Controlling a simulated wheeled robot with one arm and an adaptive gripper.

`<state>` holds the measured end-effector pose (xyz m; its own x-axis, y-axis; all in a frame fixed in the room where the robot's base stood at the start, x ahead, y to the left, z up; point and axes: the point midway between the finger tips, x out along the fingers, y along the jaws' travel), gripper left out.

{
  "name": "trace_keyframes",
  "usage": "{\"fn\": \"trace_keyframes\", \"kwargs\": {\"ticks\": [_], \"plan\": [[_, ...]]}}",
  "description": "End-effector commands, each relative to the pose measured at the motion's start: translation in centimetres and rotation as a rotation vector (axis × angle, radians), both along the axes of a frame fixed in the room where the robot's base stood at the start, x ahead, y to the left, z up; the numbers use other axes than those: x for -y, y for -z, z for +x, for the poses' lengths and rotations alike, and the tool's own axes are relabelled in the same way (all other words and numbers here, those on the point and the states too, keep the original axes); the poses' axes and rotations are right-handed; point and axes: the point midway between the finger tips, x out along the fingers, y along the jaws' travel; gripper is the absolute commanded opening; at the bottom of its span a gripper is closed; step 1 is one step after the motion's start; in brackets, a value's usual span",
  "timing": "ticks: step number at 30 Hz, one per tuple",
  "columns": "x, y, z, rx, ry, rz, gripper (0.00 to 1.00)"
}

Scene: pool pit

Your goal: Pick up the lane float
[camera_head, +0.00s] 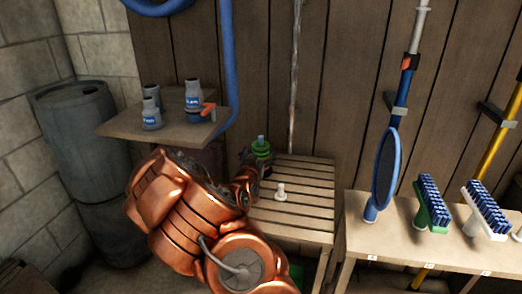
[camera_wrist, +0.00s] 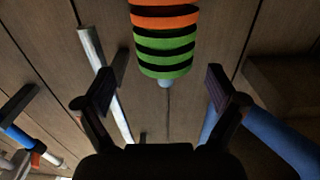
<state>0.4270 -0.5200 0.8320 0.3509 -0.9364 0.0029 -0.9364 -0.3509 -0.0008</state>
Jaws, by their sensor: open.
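The lane float is a stack of rings, orange and green with dark gaps, and a pale blue tip. In the wrist view the lane float (camera_wrist: 165,45) hangs in from the top edge, centred ahead of my open gripper (camera_wrist: 162,92), with empty space between the fingers. In the head view the float's green rings (camera_head: 262,148) and blue tip show upright by the back of the slatted wooden stand (camera_head: 300,207). My gripper (camera_head: 250,166) is right beside it, partly covering it, and my arm hides its lower part. I cannot tell its exact distance from the fingers.
A small white peg-like piece (camera_head: 280,192) stands on the slats in front. A wooden shelf (camera_head: 130,126) with grey bottles (camera_head: 194,98) is at left. A blue hose (camera_head: 229,60) hangs behind. Brushes (camera_head: 432,203) stand on a bench at right; a barrel (camera_head: 85,130) is far left.

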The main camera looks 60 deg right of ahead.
Motion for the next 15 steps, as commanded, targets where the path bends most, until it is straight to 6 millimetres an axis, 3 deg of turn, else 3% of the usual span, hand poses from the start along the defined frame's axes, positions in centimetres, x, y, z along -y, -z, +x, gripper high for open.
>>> {"fn": "trace_keyframes", "kwargs": {"ticks": [15], "plan": [[3.7,-0.3,2.0,0.000,0.004,0.001,0.95]]}}
